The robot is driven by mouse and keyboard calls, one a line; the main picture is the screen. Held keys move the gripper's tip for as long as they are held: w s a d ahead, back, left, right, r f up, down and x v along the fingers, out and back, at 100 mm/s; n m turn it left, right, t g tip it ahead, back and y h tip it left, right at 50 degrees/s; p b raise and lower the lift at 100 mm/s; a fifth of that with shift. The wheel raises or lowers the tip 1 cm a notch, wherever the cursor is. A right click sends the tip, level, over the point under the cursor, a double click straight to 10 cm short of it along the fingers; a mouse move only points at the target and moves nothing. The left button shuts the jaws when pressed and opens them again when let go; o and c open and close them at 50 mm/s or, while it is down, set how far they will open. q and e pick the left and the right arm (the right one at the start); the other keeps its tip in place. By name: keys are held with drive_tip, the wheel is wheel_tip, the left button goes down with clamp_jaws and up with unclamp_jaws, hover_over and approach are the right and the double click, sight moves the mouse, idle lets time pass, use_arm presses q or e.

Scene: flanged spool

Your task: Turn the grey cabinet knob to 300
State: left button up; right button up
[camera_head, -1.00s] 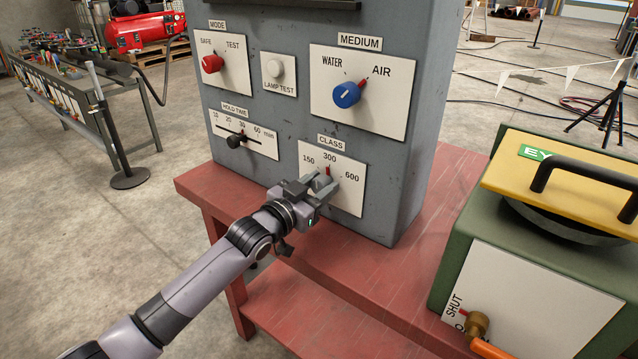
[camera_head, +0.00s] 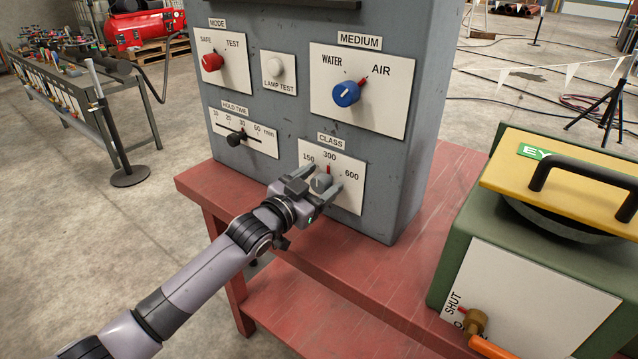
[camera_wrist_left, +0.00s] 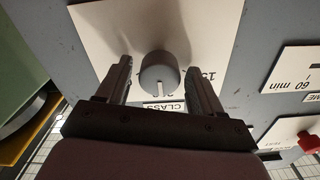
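The grey knob (camera_head: 320,183) is on the white CLASS plate (camera_head: 350,198), low on the grey cabinet. The plate reads 150, 300 and 600, with a red mark below 300. In the left wrist view the knob (camera_wrist_left: 159,72) has a white line pointing down toward the CLASS label, where the 300 is mostly hidden. My left gripper (camera_head: 321,180) is open, with one finger on each side of the knob. The left wrist view shows gaps between the knob and both fingers (camera_wrist_left: 160,82). My right gripper is not in view.
The blue MEDIUM knob (camera_head: 346,93), red MODE knob (camera_head: 212,62), LAMP TEST button (camera_head: 275,68) and HOLD TIME slider (camera_head: 236,139) are on the same panel. The cabinet stands on a red bench (camera_head: 345,272). A green box (camera_head: 465,240) is at right.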

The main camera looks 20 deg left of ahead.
use_arm(q)
drive_tip(key=shift+f, duration=0.15)
drive_tip(key=shift+s+a+f, duration=0.1)
drive_tip(key=shift+s+a, duration=0.05)
drive_tip(key=shift+s, duration=0.3)
drive_tip(key=v, duration=0.6)
drive_tip(key=shift+s, duration=0.1)
drive_tip(key=s+f+n+g+y, duration=0.4)
drive_tip(key=s+f+g, duration=0.2)
drive_tip(key=s+f, duration=1.9)
drive_tip(key=shift+s+n+g, duration=0.3)
drive_tip(key=shift+s, duration=0.85)
